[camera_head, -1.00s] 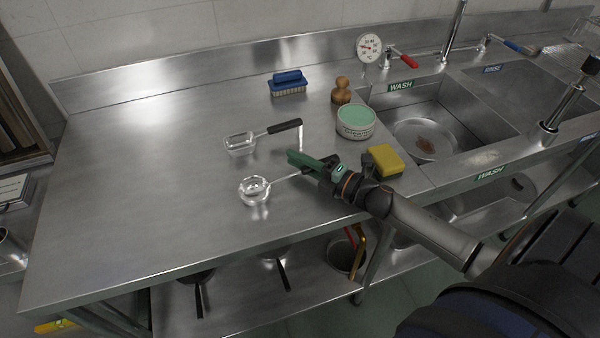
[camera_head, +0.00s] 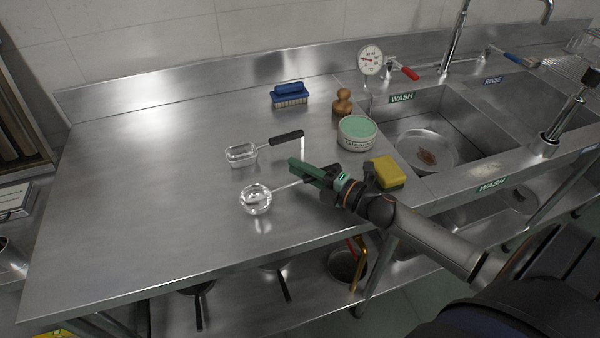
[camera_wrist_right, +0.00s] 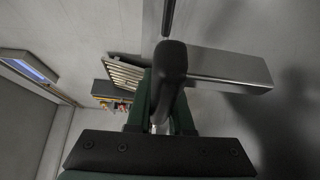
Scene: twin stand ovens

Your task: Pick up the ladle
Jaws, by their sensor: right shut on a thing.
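The ladle (camera_head: 256,199) has a round, shiny metal bowl and a thin shaft running right to my right gripper (camera_head: 306,170). My right gripper is shut on its dark handle. In the right wrist view the black handle (camera_wrist_right: 171,72) stands between the green fingers of the gripper (camera_wrist_right: 160,112). In the head view the bowl appears slightly above the steel counter, with a bright reflection below it. The part of the handle inside the jaws is hidden. My left gripper is not in view.
A rectangular scoop (camera_head: 241,154) with a black handle lies just behind the ladle. A yellow sponge (camera_head: 388,172), green-topped tin (camera_head: 357,132), wooden brush (camera_head: 342,102) and blue brush (camera_head: 290,95) stand nearby. The wash sink (camera_head: 425,140) is at right. The counter's left side (camera_head: 140,200) is clear.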

